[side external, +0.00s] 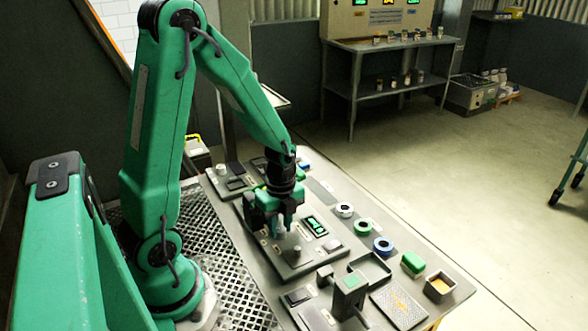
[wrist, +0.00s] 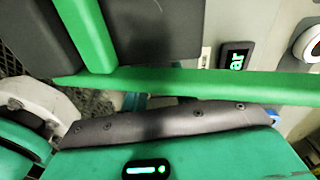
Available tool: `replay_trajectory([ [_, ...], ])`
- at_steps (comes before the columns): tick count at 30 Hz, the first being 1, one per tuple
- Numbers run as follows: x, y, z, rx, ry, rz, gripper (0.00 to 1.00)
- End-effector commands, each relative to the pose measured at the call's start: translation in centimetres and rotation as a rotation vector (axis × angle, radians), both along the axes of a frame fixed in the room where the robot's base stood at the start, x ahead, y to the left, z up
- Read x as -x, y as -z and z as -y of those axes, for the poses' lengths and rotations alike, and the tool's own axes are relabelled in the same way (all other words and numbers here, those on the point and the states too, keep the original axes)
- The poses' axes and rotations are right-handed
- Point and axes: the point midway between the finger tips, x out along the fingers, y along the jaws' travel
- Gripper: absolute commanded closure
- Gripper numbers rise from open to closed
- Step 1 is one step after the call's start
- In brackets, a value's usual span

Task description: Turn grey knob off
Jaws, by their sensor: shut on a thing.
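My gripper (side external: 280,224) points down over the control panel on the workbench in the side external view. Its fingers are shut on the grey knob (side external: 281,234), which stands up from the panel plate and is partly hidden by the fingers. The knob's angle cannot be read.
A green block (side external: 413,262), an open tray (side external: 368,270) and a raised block with a green top (side external: 350,290) stand nearer the front right.

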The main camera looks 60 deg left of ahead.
Motion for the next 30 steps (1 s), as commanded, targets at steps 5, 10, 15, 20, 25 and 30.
replay_trajectory([
  [5, 0.01, -0.04, -0.04, -0.003, -0.08, -0.001, 0.95],
  [10, 0.01, -0.04, -0.05, -0.004, -0.096, -0.001, 0.95],
  [15, 0.01, -0.04, -0.06, -0.004, -0.095, -0.001, 0.95],
  [20, 0.01, -0.04, -0.06, -0.004, -0.094, -0.001, 0.5],
  [25, 0.02, -0.03, -0.04, -0.004, -0.093, -0.001, 0.5],
  [30, 0.0, -0.15, -0.04, -0.004, -0.093, -0.001, 0.5],
])
